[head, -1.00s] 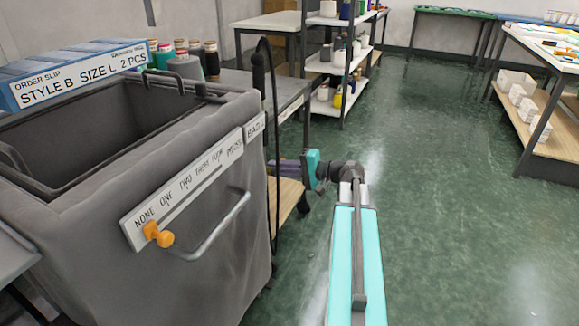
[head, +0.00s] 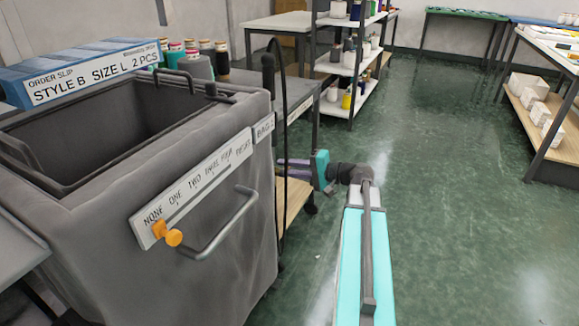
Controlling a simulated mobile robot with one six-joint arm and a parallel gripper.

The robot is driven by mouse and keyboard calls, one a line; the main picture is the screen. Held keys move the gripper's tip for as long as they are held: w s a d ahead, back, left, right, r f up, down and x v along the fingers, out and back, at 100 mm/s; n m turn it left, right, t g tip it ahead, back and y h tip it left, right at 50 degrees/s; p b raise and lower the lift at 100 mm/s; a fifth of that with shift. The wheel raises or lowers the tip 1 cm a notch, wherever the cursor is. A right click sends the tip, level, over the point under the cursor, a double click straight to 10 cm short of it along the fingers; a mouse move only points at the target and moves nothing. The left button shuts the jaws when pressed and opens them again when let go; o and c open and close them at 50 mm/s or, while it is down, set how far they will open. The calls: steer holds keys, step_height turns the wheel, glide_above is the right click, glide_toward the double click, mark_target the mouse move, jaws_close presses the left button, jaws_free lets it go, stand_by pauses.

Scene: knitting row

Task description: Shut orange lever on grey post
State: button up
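I see no orange lever on a grey post in this view. The only orange part is a small knob (head: 170,234) at the NONE end of a white label strip on the front of a grey bin. My arm reaches forward from the bottom of the head view and bends left at its far end.
The grey bin (head: 110,235) with a metal handle (head: 222,226) fills the left. An order slip box (head: 85,72) and thread cones stand behind it. A shelf rack (head: 345,62) and tables stand farther back. Green floor is open at right.

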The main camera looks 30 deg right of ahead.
steer(key=p+v, duration=0.2)
steer(key=v, duration=1.1)
steer(key=shift+s+r+p, duration=0.15)
steer(key=shift+s+p, duration=0.05)
steer(key=shift+p, duration=0.1)
steer(key=shift+d, duration=0.1)
